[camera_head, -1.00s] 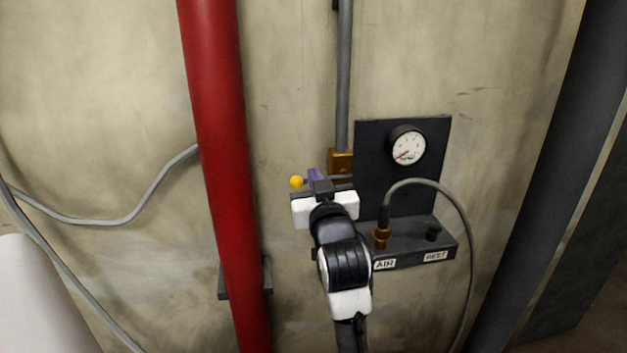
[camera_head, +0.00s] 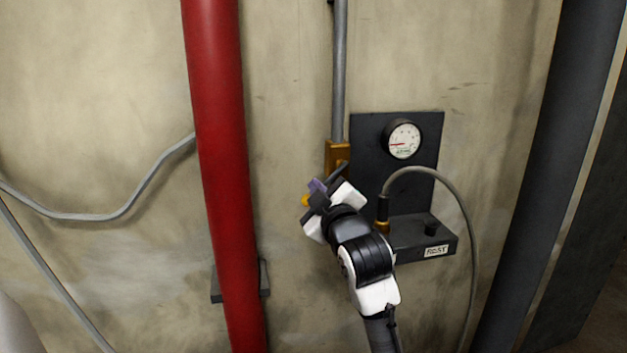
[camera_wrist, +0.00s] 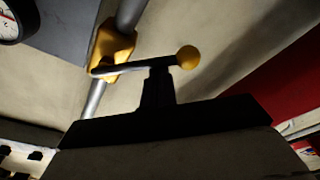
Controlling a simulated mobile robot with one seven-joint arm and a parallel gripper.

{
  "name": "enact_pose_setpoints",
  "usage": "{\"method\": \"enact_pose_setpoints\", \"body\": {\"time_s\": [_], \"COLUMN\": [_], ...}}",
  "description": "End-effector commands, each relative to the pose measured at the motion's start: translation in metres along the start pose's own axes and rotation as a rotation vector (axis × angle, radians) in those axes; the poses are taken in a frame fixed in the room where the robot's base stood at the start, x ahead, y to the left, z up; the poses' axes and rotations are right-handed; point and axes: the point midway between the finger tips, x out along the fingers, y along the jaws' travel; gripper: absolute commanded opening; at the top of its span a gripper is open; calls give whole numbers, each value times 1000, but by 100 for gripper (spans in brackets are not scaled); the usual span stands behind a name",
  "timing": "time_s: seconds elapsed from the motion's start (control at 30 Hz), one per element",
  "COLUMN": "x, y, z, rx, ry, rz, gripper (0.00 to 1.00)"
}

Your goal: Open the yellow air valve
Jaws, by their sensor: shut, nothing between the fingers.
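The yellow air valve (camera_head: 337,155) is a brass-yellow body on a grey vertical pipe. Its thin metal lever ends in a yellow ball knob (camera_head: 305,201). In the head view the lever slants down to the left, partly hidden by my gripper (camera_head: 318,190). The wrist view shows the valve body (camera_wrist: 113,50), the lever (camera_wrist: 135,67) and the knob (camera_wrist: 188,57). My gripper (camera_wrist: 159,75) is shut and empty, with its fingertips at the lever beside the knob. I cannot tell if they touch it.
A round gauge (camera_head: 403,139) sits on a dark panel right of the valve. Below it, a hose (camera_head: 440,183) plugs into a shelf labelled REST (camera_head: 437,250). A thick red pipe (camera_head: 215,150) stands to the left, with bare wall between it and the valve.

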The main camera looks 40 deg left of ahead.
Motion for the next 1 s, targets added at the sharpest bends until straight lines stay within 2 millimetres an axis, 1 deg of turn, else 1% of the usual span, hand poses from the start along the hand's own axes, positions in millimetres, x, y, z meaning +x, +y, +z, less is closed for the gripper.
{"method": "enact_pose_setpoints", "body": {"time_s": [0.03,0.1,0.5,0.7,0.8,1.0], "x": [-1,-2,-5,-6,-7,-7], "y": [-3,-4,-2,2,4,6], "z": [8,12,35,44,47,50], "rx": [-48,-113,-480,-625,-670,-664], "ry": [-2,-3,-3,-3,-3,-2], "rz": [-3,-13,-65,-87,-93,-93], "gripper": [0,0,0,0,0,0]}}
